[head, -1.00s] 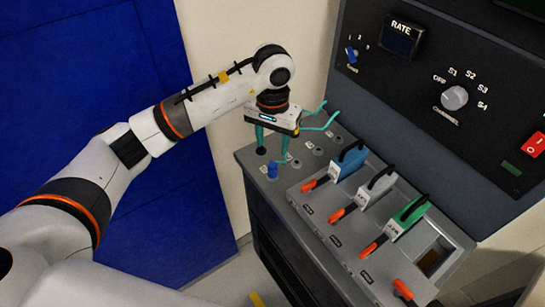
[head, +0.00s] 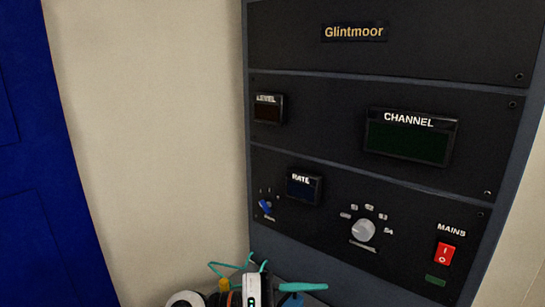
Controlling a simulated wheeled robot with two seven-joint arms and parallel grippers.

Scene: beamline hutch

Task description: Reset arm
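My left gripper (head: 255,288) shows only in part at the bottom edge of the head view, with a white body and small green lights. Thin teal parts stick out around it, one reaching right. Its fingertips cannot be made out clearly, so I cannot tell whether it is open or shut, or whether it holds anything. A small blue piece (head: 292,299) shows just below the teal part on the right. My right gripper is out of view.
The black Glintmoor panel (head: 330,152) fills the right. It carries dark LEVEL (head: 267,109), CHANNEL (head: 408,138) and RATE (head: 304,187) displays, a blue toggle (head: 265,206), a grey rotary knob (head: 363,230) and a red MAINS switch (head: 444,252). A blue door (head: 40,150) stands left.

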